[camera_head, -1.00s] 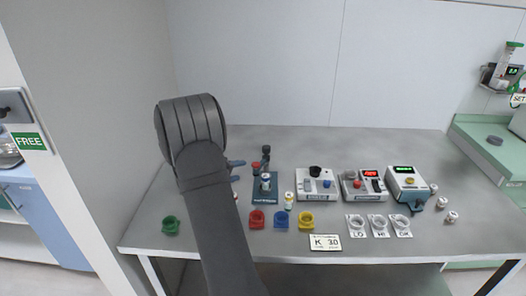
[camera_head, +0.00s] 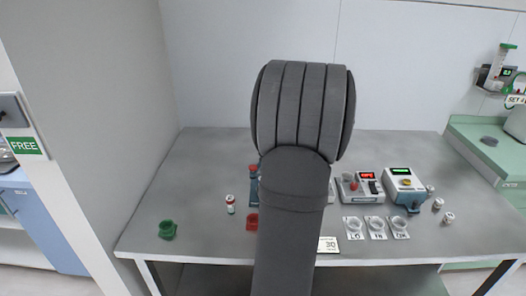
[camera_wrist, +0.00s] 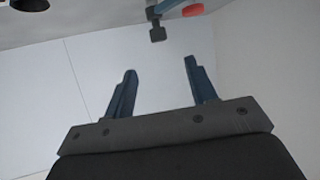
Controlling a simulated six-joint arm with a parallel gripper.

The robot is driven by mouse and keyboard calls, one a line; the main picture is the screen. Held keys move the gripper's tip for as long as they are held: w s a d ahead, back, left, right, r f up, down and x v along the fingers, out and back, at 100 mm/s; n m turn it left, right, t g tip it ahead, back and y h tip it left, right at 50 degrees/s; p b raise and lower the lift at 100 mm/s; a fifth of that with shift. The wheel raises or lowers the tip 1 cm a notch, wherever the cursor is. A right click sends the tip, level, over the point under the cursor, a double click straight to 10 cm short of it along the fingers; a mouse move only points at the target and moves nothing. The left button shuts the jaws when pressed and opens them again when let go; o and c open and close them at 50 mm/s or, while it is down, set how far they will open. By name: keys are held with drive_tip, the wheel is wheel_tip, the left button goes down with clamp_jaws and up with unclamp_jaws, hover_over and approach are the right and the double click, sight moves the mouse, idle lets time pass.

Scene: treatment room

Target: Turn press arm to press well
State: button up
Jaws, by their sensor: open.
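In the head view my arm covers most of the press. Only a narrow blue strip of the press (camera_head: 254,188) with a red part (camera_head: 253,168) on top shows at the arm's left edge. In the wrist view my gripper (camera_wrist: 160,66) is open, with nothing between its two blue fingers. A dark square block on a thin stem, seemingly part of the press arm (camera_wrist: 157,33), shows at the top, beyond the fingertips and apart from them. A red part (camera_wrist: 193,10) is beside it. The press well is hidden, and my fingers are hidden in the head view.
A small vial (camera_head: 230,204) stands left of the press. A green cup (camera_head: 167,229) and a red cup (camera_head: 252,222) are near the front. Two devices (camera_head: 360,188) (camera_head: 404,187) and white ring holders (camera_head: 376,227) stand right of my arm. The table's left part is mostly clear.

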drive_tip(key=x, duration=1)
drive_tip(key=r+x, duration=0.1)
drive_tip(key=x, duration=0.5)
drive_tip(key=shift+w+d, duration=0.1)
drive_tip(key=shift+w, duration=0.15)
drive_tip(key=shift+c, duration=0.2)
clamp_jaws()
